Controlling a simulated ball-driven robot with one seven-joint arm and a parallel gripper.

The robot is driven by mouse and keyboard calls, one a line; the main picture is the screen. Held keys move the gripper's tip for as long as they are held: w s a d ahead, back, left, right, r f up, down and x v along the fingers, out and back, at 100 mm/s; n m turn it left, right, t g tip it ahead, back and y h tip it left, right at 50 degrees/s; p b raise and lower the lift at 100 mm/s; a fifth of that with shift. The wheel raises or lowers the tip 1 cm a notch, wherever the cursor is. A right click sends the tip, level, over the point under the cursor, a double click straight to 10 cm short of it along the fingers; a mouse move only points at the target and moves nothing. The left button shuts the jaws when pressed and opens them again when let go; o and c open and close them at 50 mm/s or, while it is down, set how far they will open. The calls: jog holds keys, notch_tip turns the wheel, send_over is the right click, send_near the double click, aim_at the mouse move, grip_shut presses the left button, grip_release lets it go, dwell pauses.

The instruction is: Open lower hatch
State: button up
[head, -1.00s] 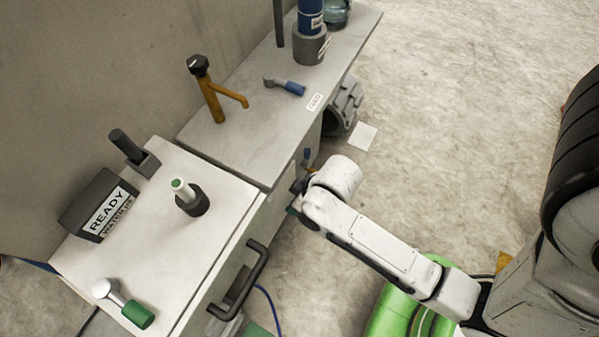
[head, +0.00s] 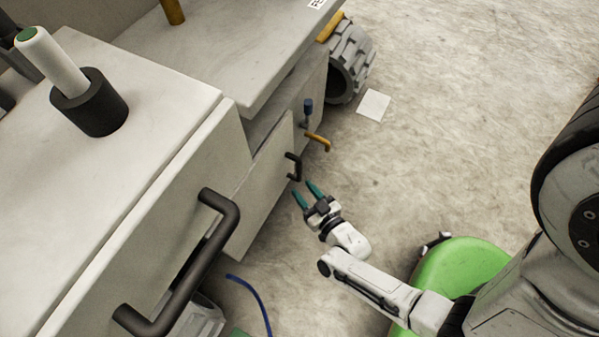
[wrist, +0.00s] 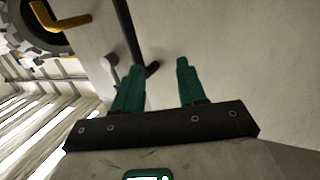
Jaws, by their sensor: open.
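The lower hatch (head: 264,193) appears to be the pale front panel below the far worktop, and it looks shut. A small black bar handle (head: 293,166) stands out near its far edge. My gripper (head: 305,188) is open and empty, with two teal fingers pointing toward the panel just below the handle. In the wrist view, a black bar handle (wrist: 125,32) runs down from the top edge, and its lower end is near the left fingertip of my gripper (wrist: 160,65). I cannot tell whether they touch.
A larger black handle (head: 190,265) juts from the nearer cabinet. A yellow lever (head: 318,141) and a blue knob (head: 308,108) lie beyond the hatch. A treaded wheel (head: 350,65) stands at the far end. A blue cable (head: 252,298) lies low in front. Open floor lies to the right.

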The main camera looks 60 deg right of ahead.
aim_at(301, 172)
notch_tip(301, 172, down, 3)
jog(key=s+d+m+h+b, duration=0.1)
jog(key=s+h+b, duration=0.1)
jog(key=s, duration=0.1)
jog(key=shift+h, duration=0.3)
jog(key=b+x, duration=0.2)
jog(key=x, duration=0.8)
jog(key=shift+w+d+r, duration=0.15)
jog(key=shift+w+d, duration=0.1)
jog(key=shift+w, duration=0.05)
jog(key=shift+c, duration=0.2)
grip_shut()
